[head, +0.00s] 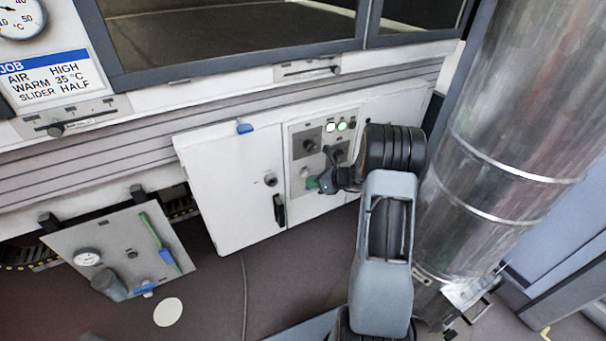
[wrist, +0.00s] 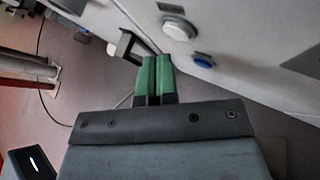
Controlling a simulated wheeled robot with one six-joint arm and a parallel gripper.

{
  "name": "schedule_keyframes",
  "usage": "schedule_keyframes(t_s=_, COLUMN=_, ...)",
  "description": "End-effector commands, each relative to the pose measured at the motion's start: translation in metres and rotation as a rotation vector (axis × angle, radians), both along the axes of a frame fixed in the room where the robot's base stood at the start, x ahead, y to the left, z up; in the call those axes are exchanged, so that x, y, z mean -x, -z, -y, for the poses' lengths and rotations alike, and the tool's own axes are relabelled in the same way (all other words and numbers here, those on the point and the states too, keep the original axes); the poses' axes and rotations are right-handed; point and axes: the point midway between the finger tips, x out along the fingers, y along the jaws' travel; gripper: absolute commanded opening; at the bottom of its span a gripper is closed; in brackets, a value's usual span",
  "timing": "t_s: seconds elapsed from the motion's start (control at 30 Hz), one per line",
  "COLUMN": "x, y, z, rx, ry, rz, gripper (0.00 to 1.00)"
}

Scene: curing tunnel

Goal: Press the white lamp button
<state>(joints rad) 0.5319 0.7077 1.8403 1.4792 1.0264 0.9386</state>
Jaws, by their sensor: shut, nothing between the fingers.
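A white round button (wrist: 178,27) with a grey collar stands out from the white panel in the wrist view. A smaller blue button (wrist: 203,61) sits beside it. My gripper (wrist: 154,60) has green fingers, shut together with nothing between them. The fingertips are to the left of the white button in that view and look apart from it. In the head view my gripper (head: 313,183) is at the lower part of the grey control panel (head: 297,127) and hides part of it. A white lit lamp (head: 331,127) and a green lit lamp (head: 342,126) show at the panel's top.
A white cabinet door (head: 225,190) with a black handle (head: 279,210) is left of the panel. A large metal duct (head: 510,130) stands close on the right of my arm. Dark knobs (head: 311,145) sit above my gripper. A hinged-down flap (head: 120,250) hangs at lower left.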

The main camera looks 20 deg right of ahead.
Motion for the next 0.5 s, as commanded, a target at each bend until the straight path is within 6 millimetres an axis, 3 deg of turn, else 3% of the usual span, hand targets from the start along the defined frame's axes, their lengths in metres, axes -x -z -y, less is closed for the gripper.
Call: schedule_keyframes(t_s=0.5, x=-0.0096, y=0.0016, z=-0.0001, rx=0.0, ry=0.0, rz=0.0, gripper=0.0)
